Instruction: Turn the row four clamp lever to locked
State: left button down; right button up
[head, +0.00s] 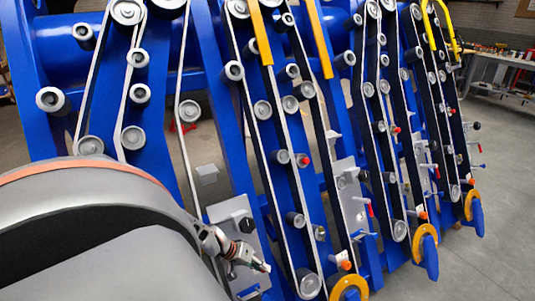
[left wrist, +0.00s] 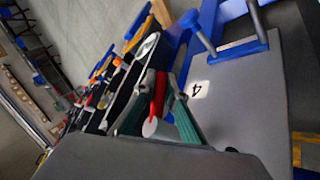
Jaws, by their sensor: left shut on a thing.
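The row four plate (left wrist: 230,105) is grey and carries a white label with a "4" in the left wrist view. In the head view a grey plate (head: 226,212) stands on the blue frame beside my left gripper. My left gripper (head: 258,263) is shut at the lower part of this plate. In the left wrist view its green-padded fingers (left wrist: 158,108) close around the clamp lever, which shows a red part (left wrist: 158,92) and a pale round end (left wrist: 156,128). The lever's pivot is hidden, so its angle is unclear. My right gripper is not in view.
Blue frame members with belts and grey rollers (head: 290,103) stand close around the gripper. More grey plates with levers (head: 352,200) and yellow rings (head: 425,245) lie to the right. The floor (head: 490,215) at the right is clear; a workbench (head: 500,62) stands behind.

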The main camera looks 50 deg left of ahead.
pick_arm(q)
jog(key=c, duration=2)
grip_release()
jog(key=shift+d, duration=0.1)
jog(key=shift+c, duration=0.2)
